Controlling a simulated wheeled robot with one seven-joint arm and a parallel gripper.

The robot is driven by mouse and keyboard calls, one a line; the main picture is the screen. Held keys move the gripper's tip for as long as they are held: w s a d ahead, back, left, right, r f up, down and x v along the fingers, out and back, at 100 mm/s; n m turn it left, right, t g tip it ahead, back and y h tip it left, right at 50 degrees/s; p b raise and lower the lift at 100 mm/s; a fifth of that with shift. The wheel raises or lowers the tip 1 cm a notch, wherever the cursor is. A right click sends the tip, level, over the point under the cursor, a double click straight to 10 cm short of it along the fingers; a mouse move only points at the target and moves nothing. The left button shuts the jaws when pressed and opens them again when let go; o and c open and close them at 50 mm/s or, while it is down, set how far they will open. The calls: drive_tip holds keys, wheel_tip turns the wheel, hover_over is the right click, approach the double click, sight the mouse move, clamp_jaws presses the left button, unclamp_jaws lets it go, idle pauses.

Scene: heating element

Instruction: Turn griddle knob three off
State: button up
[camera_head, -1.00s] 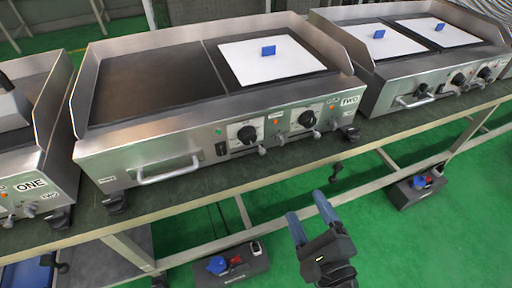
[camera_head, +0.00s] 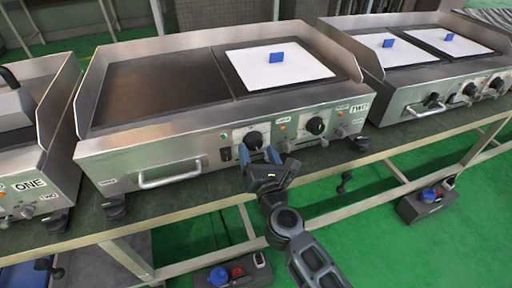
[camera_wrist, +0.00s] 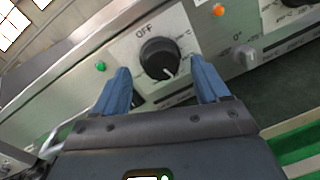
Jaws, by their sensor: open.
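A black griddle knob (camera_head: 254,140) sits on the front panel of the middle griddle (camera_head: 170,150), left of a second black knob (camera_head: 316,125). The near knob also shows in the wrist view (camera_wrist: 160,57). Its white pointer mark faces down, away from the OFF print above it. My gripper (camera_head: 260,154) is open in front of this knob. In the wrist view, its blue fingers (camera_wrist: 160,66) stand on either side of the knob, with gaps visible. I cannot read a number naming this knob; a TWO label (camera_head: 358,107) is at the panel's right end.
The panel has a green light (camera_wrist: 101,66), an orange light (camera_wrist: 219,10) and a small grey tap-like knob (camera_wrist: 246,55). A bar handle (camera_head: 170,178) projects at left. Griddles stand left and right, the right one (camera_head: 400,100) with several knobs. The table edge runs below.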

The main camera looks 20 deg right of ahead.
drive_tip(key=shift+w+d, duration=0.15)
drive_tip(key=shift+w, duration=1)
drive_tip(key=c, duration=1.1)
drive_tip(key=shift+o, duration=0.2)
